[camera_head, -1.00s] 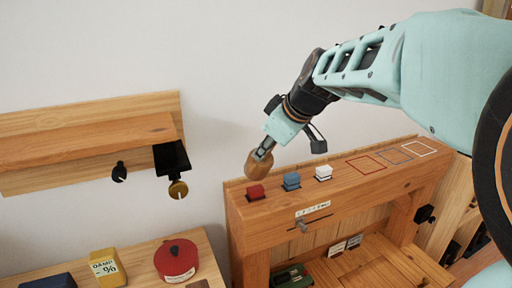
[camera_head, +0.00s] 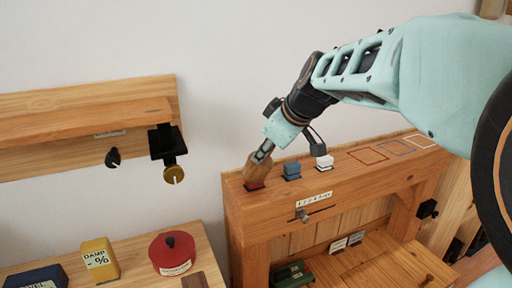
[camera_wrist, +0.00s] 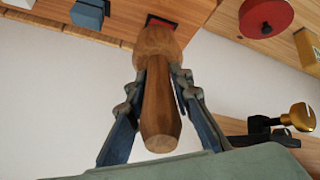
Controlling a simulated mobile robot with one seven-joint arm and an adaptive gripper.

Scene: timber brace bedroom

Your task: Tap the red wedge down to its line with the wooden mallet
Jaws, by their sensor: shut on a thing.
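My gripper (camera_head: 264,152) is shut on the handle of the wooden mallet (camera_head: 256,169). The mallet also shows in the wrist view (camera_wrist: 158,100), its handle between the two fingers and its head at the far end. The mallet head is over the red wedge (camera_head: 254,186) at the left end of the timber beam (camera_head: 350,183). Only a low red edge of the wedge shows below the head; I cannot tell whether they touch. In the wrist view a dark-edged red patch (camera_wrist: 162,21) shows beyond the head. The wedge's line is hidden.
A blue wedge (camera_head: 292,170) and a white wedge (camera_head: 324,162) stand close to the right on the beam. Red, grey and white outlined squares lie farther right. A red round tin (camera_head: 172,255) and yellow block (camera_head: 99,260) sit on the lower left shelf.

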